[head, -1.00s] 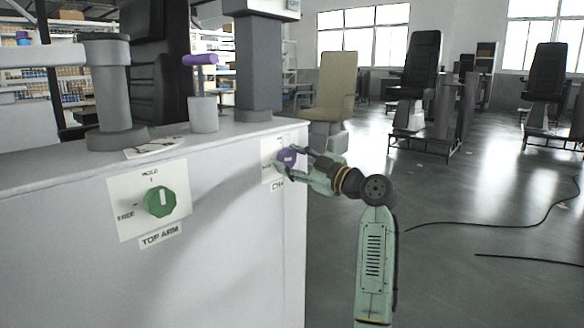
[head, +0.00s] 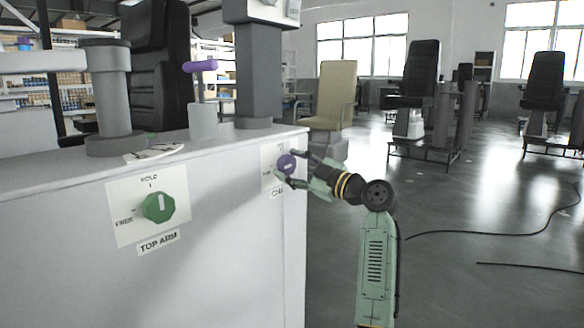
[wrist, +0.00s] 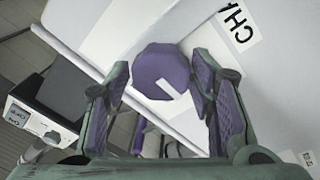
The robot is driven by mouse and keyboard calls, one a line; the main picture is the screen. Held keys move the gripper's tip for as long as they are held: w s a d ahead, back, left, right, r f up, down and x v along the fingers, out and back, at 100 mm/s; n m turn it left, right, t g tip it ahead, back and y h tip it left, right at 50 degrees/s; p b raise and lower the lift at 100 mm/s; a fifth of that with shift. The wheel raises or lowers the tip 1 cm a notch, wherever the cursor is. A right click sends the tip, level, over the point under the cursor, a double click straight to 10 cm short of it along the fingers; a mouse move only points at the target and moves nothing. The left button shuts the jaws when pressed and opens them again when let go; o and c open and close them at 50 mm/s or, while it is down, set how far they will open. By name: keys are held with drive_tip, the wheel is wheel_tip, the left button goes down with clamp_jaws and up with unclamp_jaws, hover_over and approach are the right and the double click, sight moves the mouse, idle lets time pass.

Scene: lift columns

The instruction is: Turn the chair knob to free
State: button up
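The purple chair knob (head: 287,164) sits on a white plate on the right part of the grey cabinet front, above a partly hidden label starting "CH". My gripper (head: 294,168) is at the knob from the right, its fingers on either side. In the wrist view the knob (wrist: 160,72) is between the two open fingers of my gripper (wrist: 165,88), with a visible gap on each side. A white pointer mark on the knob runs from near its centre toward the lower right of that view. The plate's position words are too small or hidden to read.
A green TOP ARM knob (head: 158,207) with HOLD and FREE marks is on the cabinet front (head: 230,260) to the left. Columns and a purple-handled lever (head: 200,66) stand on top. Chairs stand behind; the floor (head: 470,200) to the right is open, with cables on it.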

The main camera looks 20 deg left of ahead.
drive_tip(key=shift+o, duration=1.2)
drive_tip(key=v, duration=1.2)
